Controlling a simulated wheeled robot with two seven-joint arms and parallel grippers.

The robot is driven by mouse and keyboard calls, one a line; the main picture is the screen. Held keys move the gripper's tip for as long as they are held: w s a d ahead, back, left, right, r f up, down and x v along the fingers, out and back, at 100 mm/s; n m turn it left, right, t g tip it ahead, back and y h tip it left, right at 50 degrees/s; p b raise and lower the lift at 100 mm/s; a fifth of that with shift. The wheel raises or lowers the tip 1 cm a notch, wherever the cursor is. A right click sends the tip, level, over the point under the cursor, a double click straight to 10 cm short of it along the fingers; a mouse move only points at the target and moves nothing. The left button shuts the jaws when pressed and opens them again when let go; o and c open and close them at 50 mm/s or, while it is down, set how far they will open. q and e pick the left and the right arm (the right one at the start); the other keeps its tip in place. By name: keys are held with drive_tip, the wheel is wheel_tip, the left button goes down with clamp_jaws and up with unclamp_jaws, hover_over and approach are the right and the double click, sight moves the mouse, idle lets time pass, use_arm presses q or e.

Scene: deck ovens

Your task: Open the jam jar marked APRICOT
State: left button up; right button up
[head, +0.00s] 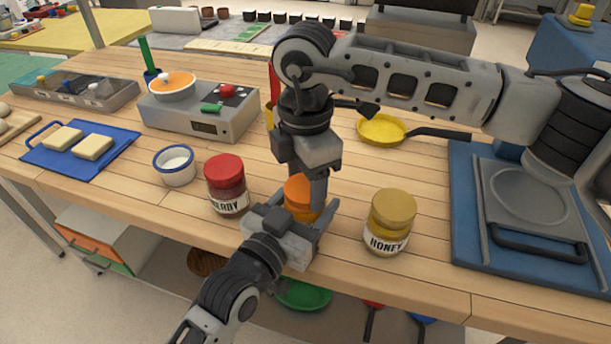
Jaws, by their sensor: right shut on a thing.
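A jar with an orange lid (298,192) stands on the wooden counter between two other jars. Its label is hidden behind my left gripper, so I cannot read its marking. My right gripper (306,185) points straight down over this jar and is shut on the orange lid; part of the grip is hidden. My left gripper (297,216) comes from the front, low, with its fingers on either side of the jar's body. I cannot tell whether its fingers press on the glass.
A red-lidded jar (226,184) stands close on the left, and a HONEY jar (389,222) on the right. A white-and-blue bowl (174,166) and blue board (106,165) lie further left.

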drive_tip(key=n, duration=1.4)
drive_tip(key=shift+r, duration=0.1)
drive_tip(key=n, duration=2.7)
drive_tip(key=shift+n, duration=0.3)
drive_tip(key=n, duration=0.7)
drive_tip(key=shift+r+n, duration=0.1)
drive_tip(key=shift+n, duration=0.2)
drive_tip(key=n, duration=0.4)
drive_tip(key=shift+n, duration=0.4)
